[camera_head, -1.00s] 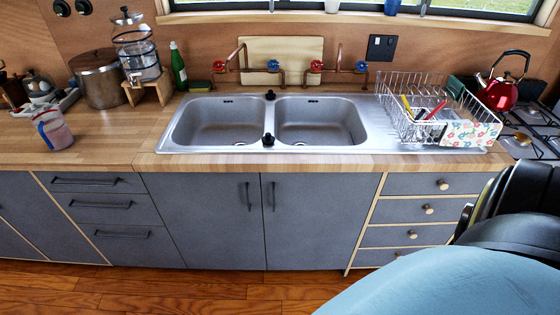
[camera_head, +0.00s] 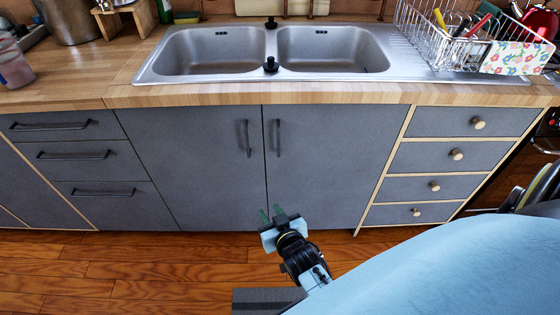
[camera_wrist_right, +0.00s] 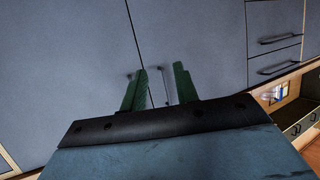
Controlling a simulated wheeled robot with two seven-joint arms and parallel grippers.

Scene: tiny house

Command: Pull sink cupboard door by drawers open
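The sink cupboard has two grey doors, both closed, the left door (camera_head: 190,165) and the right door (camera_head: 335,165). Each has a dark vertical bar handle by the middle seam, the left handle (camera_head: 247,138) and the right handle (camera_head: 278,138). My right gripper (camera_head: 271,213) is in front of the doors near the seam's lower end, appearing below both handles and apart from them. In the right wrist view its green fingers (camera_wrist_right: 160,78) are spread with nothing gripped, and blurred handles show beyond them. My left gripper is not in view.
Left drawers (camera_head: 75,155) have bar handles; right drawers (camera_head: 448,155) have round knobs. All look closed. The double sink (camera_head: 210,50) is set in the wooden counter (camera_head: 280,93), with a dish rack (camera_head: 440,30) at right. The wooden floor (camera_head: 150,270) before the cupboard looks clear.

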